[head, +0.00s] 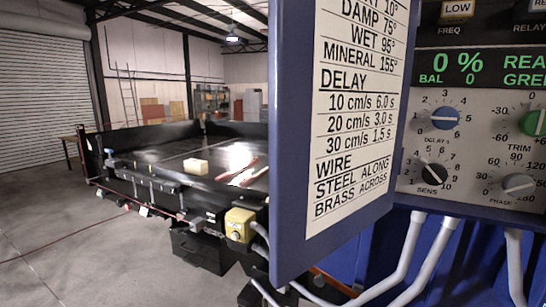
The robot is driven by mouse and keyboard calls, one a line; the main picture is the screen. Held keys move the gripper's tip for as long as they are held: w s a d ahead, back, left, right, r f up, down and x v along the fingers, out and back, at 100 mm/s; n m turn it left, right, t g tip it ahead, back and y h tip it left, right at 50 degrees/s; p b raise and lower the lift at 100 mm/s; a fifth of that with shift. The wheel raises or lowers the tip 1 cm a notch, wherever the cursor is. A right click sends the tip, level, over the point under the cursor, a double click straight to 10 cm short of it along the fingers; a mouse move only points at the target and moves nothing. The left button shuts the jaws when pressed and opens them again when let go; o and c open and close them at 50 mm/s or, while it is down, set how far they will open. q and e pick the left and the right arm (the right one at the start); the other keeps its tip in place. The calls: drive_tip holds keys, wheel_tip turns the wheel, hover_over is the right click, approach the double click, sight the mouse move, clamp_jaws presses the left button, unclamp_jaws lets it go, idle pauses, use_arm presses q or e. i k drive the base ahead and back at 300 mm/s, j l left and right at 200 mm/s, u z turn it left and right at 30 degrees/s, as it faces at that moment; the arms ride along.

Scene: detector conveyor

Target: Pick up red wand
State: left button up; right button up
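Thin red shapes (237,172) lie on the dark, shiny top of a long black conveyor-like bench (150,157) in the middle distance. They look like a red wand, but they are small, and I cannot tell whether they are one piece or two. Their right end reaches close to the edge of a blue-framed sign in the foreground, which may hide part of them. Neither of my grippers shows in the head view.
The blue-framed sign (340,130) and a control panel (470,120) with knobs fill the right side. Concrete floor (70,240) is open at left, crossed by a red cable.

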sight(245, 182)
drive_tip(key=i+j+z, duration=0.45)
drive_tip(key=j, duration=0.2)
drive_tip(key=i+j+z, duration=0.25)
drive_tip(key=j+z, duration=0.15)
drive_tip(key=j, duration=0.35)
drive_tip(key=i+j+z, duration=0.15)
drive_tip(key=j+z, duration=0.3)
drive_tip(key=j, duration=0.4)
drive_tip(key=j+z, duration=0.45)
drive_tip(key=j, duration=0.45)
drive_tip(key=j+z, duration=0.4)
drive_tip(key=j, duration=0.5)
drive_tip(key=k+j+z, duration=0.3)
drive_tip(key=j+z, duration=0.15)
drive_tip(key=j, duration=0.35)
drive_tip(key=k+z, duration=0.1)
drive_tip(key=k+l, duration=0.05)
